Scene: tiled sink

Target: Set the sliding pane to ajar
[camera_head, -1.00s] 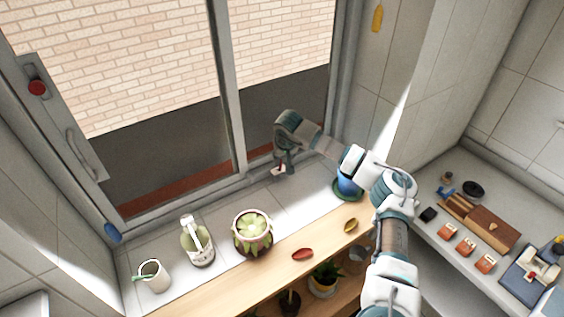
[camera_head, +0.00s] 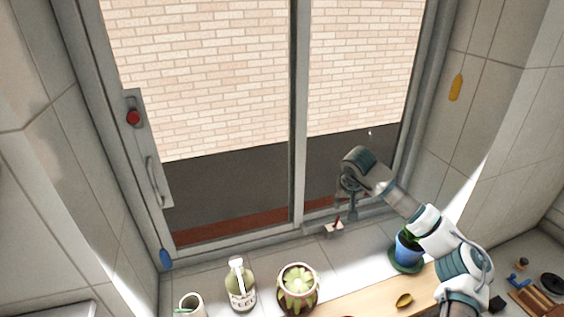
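The window's left pane (camera_head: 210,185) has a grey frame with a pull handle (camera_head: 154,182) and a red round button (camera_head: 133,117) on its left upright. I see no clear gap between this upright and the left jamb. An upright (camera_head: 299,120) separates it from the right pane (camera_head: 355,90). My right gripper (camera_head: 346,212) points down in front of the lower right pane, far from the handle. A small red and white piece (camera_head: 334,228) lies at its tips on the sill side; contact is unclear. Its finger opening is too small to tell. My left gripper is out of view.
On the sill stand a white mug (camera_head: 191,305), a pump bottle (camera_head: 240,288), a succulent pot (camera_head: 298,290) and a blue pot (camera_head: 408,250). A blue oval (camera_head: 166,259) is at the lower left frame corner. A yellow tag (camera_head: 455,88) hangs on the right wall.

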